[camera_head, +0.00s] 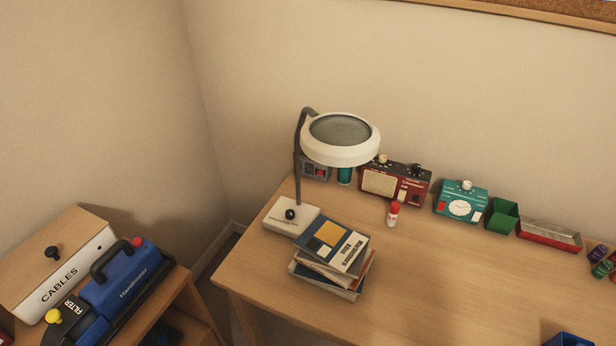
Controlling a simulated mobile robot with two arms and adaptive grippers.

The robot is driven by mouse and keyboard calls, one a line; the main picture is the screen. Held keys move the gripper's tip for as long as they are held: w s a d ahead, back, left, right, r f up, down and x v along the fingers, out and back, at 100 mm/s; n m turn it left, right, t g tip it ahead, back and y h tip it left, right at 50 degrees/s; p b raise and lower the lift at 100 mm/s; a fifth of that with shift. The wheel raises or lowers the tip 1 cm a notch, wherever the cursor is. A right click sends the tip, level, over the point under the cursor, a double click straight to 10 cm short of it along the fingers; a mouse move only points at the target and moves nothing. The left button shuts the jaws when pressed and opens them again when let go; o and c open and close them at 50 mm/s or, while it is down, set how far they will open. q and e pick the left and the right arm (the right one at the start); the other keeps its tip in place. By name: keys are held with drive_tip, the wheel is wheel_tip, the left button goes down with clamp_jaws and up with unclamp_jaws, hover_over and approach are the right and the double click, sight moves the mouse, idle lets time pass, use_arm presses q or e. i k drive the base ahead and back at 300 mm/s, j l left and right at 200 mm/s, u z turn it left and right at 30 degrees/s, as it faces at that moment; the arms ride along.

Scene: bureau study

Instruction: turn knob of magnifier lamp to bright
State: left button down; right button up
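The magnifier lamp (341,152) stands at the desk's back left corner. It has a white ring head with a grey lens, a dark curved neck and a cream base (279,224). A small black knob (290,214) sits on the base. The knob's marks are too small to read, and I cannot tell which setting it is at. Neither of my grippers is in view.
A stack of books (333,256) lies beside the lamp base on the wooden desk (440,285). A red radio (396,184), a teal timer (460,203), a green bin (503,215) and a red-capped bottle (393,215) stand behind. The desk's front middle is clear.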

sight(290, 214)
drive_tip(key=k+j+z, duration=0.1)
drive_tip(key=j+z, duration=0.3)
drive_tip(key=k+j+z, duration=0.1)
drive_tip(key=j+z, duration=0.2)
drive_tip(key=z, duration=0.15)
drive_tip(key=k+j+z, duration=0.2)
drive_tip(key=z, duration=0.2)
drive_tip(key=j, duration=0.1)
